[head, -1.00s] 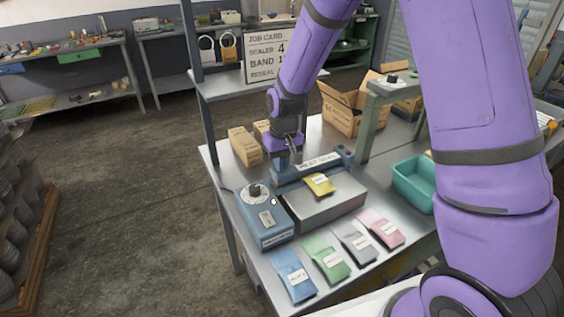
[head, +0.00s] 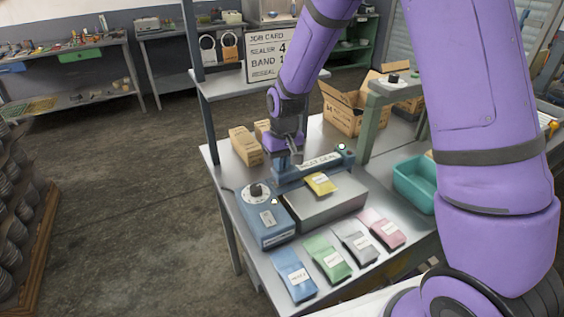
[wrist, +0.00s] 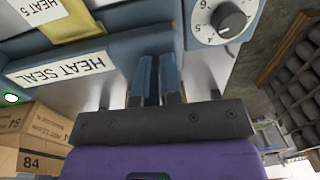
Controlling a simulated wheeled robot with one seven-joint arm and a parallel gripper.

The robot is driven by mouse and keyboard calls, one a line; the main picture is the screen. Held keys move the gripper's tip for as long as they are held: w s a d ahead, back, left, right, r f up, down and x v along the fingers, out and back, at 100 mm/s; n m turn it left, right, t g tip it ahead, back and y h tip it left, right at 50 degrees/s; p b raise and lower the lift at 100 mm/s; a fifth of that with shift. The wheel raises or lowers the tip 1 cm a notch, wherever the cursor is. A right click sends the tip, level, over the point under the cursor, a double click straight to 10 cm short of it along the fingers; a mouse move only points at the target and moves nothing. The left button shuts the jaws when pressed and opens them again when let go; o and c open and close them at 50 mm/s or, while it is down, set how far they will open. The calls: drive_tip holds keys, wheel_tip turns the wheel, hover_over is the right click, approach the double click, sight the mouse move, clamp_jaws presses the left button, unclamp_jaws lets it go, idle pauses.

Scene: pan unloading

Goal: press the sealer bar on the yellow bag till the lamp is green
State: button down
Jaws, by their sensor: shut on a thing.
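The blue sealer bar (head: 294,173), labelled HEAT SEAL, lies across the back of the grey sealer bed (head: 333,204). It also shows in the wrist view (wrist: 120,45). The yellow bag (head: 320,184) lies on the bed with its far end at the bar; whether the bar presses it is hard to see. My gripper (head: 288,161) is at the left part of the bar, shut on it; its fingers show in the wrist view (wrist: 158,80). The small lamp (head: 342,147) at the bar's right end is bright, and in the wrist view the lamp (wrist: 12,98) glows whitish green.
A blue control box with a dial (head: 256,190) stands left of the bed. Blue, green, grey and pink bags lie along the front table edge. A teal bin (head: 415,185) is at right.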

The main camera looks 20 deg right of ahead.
wheel_tip(320, 180, up, 14)
idle(0.6)
drive_tip(key=s+d+r+m+t, duration=0.1)
drive_tip(key=s+d+r, duration=0.3)
drive_tip(key=s+r, duration=0.25)
drive_tip(key=s+d+r+t, duration=0.2)
drive_tip(key=s+d+r, duration=0.2)
drive_tip(key=s+r, duration=0.25)
drive_tip(key=s+d+t, duration=0.1)
drive_tip(key=s+d, duration=0.1)
drive_tip(key=s, duration=0.5)
drive_tip(key=s+d+r+m+t, duration=0.1)
drive_tip(key=s+d, duration=0.1)
drive_tip(key=s, duration=0.6)
drive_tip(key=shift+d+h, duration=0.3)
drive_tip(key=shift+h, duration=0.1)
